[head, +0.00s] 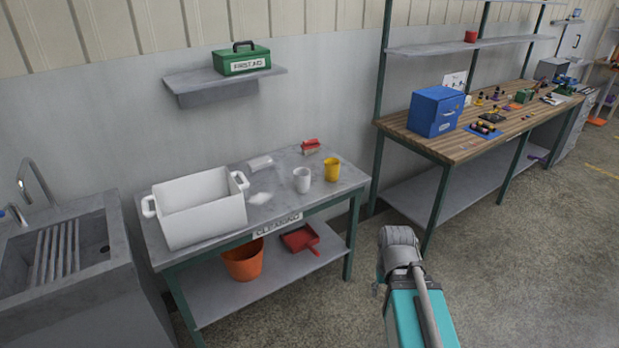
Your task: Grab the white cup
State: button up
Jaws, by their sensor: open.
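The white cup (302,180) stands upright on the grey cleaning table (222,258), toward its right side. A yellow cup (332,169) stands just to its right, with a small gap between them. Nothing touches the white cup, and it looks unobstructed. A grey and teal part of my own body shows at the lower right, in front of the table and apart from it. My gripper's fingers do not show in this view.
A white two-handled tub (200,222) fills the table's left half. A white cloth (260,198), a white bottle (260,163) and a red brush (310,146) lie nearby. A shelf (222,84) with a first-aid box (241,59) hangs above. Open floor lies at the front right.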

aim_at(302, 181)
jog(key=i, duration=1.2)
jog(key=u, duration=0.1)
